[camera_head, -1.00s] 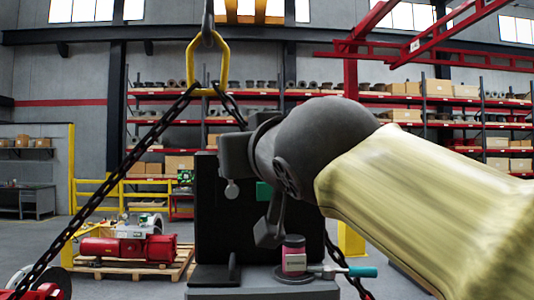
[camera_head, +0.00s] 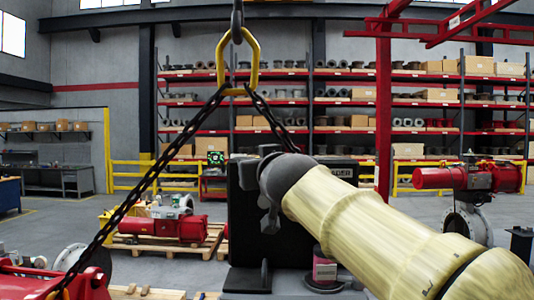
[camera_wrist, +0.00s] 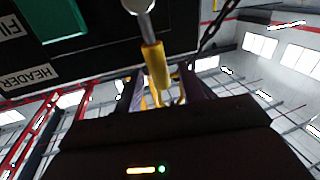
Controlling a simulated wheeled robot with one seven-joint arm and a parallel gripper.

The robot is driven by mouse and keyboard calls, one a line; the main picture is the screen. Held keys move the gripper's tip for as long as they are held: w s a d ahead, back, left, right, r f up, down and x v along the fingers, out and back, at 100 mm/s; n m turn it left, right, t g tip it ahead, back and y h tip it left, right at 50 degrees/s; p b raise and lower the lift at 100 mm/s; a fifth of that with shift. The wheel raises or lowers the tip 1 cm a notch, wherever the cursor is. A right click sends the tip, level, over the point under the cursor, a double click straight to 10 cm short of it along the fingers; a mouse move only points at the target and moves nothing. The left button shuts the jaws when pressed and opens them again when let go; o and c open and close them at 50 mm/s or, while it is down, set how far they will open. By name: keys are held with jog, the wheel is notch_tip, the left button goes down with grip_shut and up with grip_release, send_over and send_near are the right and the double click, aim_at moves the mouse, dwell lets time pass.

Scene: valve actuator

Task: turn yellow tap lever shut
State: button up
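The yellow tap lever (camera_wrist: 156,66) shows in the wrist view, hanging from a silver metal stem (camera_wrist: 141,6) in front of the black panel. My gripper (camera_wrist: 162,88) is open, with a dark finger on each side of the lever's lower end. Gaps seem to show between lever and fingers; contact is unclear. In the head view, my gripper (camera_head: 269,218) points down in front of the black panel (camera_head: 245,237). The lever cannot be made out there, hidden behind my gripper and arm.
The panel carries a "HEADER" label (camera_wrist: 31,78) and a green plate (camera_wrist: 62,22). A chain (camera_head: 135,192) hangs from a yellow ring (camera_head: 237,65) at left. A red actuator (camera_head: 165,227) sits on a pallet behind.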

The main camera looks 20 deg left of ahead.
jog(key=shift+x, duration=0.95)
grip_shut()
